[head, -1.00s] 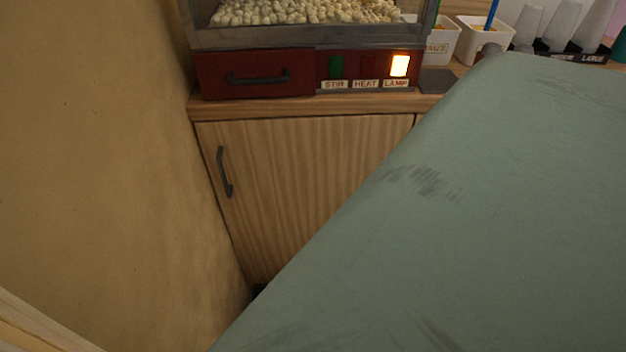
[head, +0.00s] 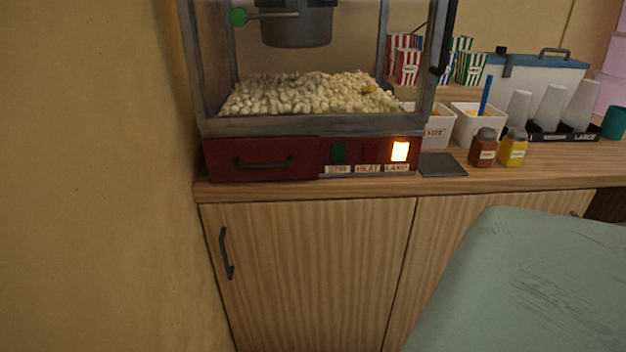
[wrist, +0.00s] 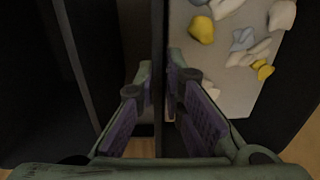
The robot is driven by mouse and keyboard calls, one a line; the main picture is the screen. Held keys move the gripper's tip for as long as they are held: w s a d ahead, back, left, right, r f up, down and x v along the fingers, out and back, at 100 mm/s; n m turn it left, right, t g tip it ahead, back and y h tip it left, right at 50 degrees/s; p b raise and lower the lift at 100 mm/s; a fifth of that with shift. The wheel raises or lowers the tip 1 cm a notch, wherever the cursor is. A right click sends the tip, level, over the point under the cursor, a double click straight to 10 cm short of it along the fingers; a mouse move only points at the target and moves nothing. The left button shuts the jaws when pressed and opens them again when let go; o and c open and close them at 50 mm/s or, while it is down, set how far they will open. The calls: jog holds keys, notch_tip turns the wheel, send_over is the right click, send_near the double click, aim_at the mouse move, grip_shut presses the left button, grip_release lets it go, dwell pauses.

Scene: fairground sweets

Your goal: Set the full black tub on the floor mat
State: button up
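In the wrist view, a black tub (wrist: 250,125) fills the right side, with dark walls and a pale grey inside. White, yellow and greyish pieces lie in it. My gripper (wrist: 161,76) has its two purple-padded fingers on either side of the tub's thin dark wall. The fingertips look closed against this wall, one inside and one outside. The tub's far end is cut off by the frame. The head view shows neither tub nor gripper, and I see no floor mat in either view.
A wooden counter (head: 300,191) carries a popcorn machine (head: 262,159), white bins (head: 466,126), two sauce jars (head: 484,149) and cups (head: 549,108). A cabinet door (head: 315,270) is below. A tan wall (head: 90,180) closes the left side. Another dark panel (wrist: 75,70) stands left of the tub.

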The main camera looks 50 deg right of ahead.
jog(key=shift+o, duration=1.4)
notch_tip(320, 180, up, 12)
jog(key=shift+s+d+r+p, duration=0.15)
jog(key=shift+s+d+p, duration=0.1)
jog(key=shift+p, duration=0.15)
